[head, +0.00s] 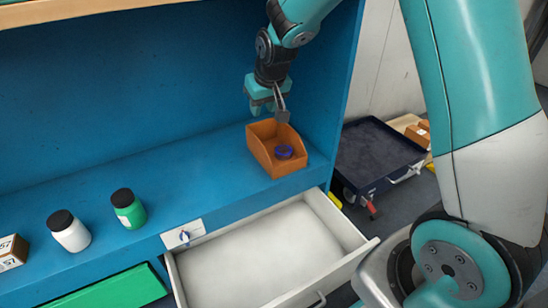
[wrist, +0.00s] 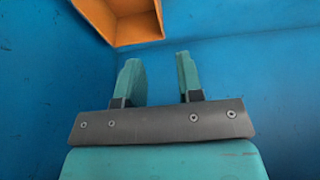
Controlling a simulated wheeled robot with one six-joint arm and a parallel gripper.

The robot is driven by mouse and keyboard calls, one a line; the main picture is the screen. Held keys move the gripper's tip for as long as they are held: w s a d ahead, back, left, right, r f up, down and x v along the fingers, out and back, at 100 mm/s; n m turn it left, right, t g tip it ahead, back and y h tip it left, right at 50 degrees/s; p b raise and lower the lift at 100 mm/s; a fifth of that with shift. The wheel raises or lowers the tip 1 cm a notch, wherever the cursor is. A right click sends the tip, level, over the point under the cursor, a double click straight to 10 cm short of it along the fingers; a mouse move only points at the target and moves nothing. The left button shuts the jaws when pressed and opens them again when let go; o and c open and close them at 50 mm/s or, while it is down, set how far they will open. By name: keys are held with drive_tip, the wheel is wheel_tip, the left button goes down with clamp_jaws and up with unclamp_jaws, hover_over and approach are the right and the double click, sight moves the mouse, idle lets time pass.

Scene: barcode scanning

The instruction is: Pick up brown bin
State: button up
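The brown bin (head: 262,163) is an open-topped orange-brown box on the blue shelf, near its right end. A dark blue round object (head: 284,152) sits in it. My gripper (head: 262,106) is above and behind the bin in the head view, apart from it. In the wrist view, my gripper's two teal fingers (wrist: 160,82) stand apart with nothing between them. Part of the bin (wrist: 93,15) shows at the top of the wrist view, beyond the fingertips and left of their middle. The rest of the bin is cut off there.
A green bottle (head: 128,210), a white bottle (head: 70,232) and a small box (head: 11,252) stand on the blue shelf (head: 165,185) to the left. An open white drawer (head: 265,262) is below the bin. A dark case (head: 378,152) lies to the right.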

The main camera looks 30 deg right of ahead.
drive_tip(key=b+x, duration=0.5)
drive_tip(key=x, duration=0.7)
drive_tip(key=b, duration=0.4)
hover_over(257, 158)
wheel_tip(257, 158, down, 5)
drive_tip(key=shift+d+r, duration=0.1)
drive_tip(key=shift+r, duration=0.05)
drive_tip(key=shift+w, duration=0.15)
drive_tip(key=shift+f, duration=0.25)
drive_tip(key=shift+c, duration=0.5)
clamp_jaws()
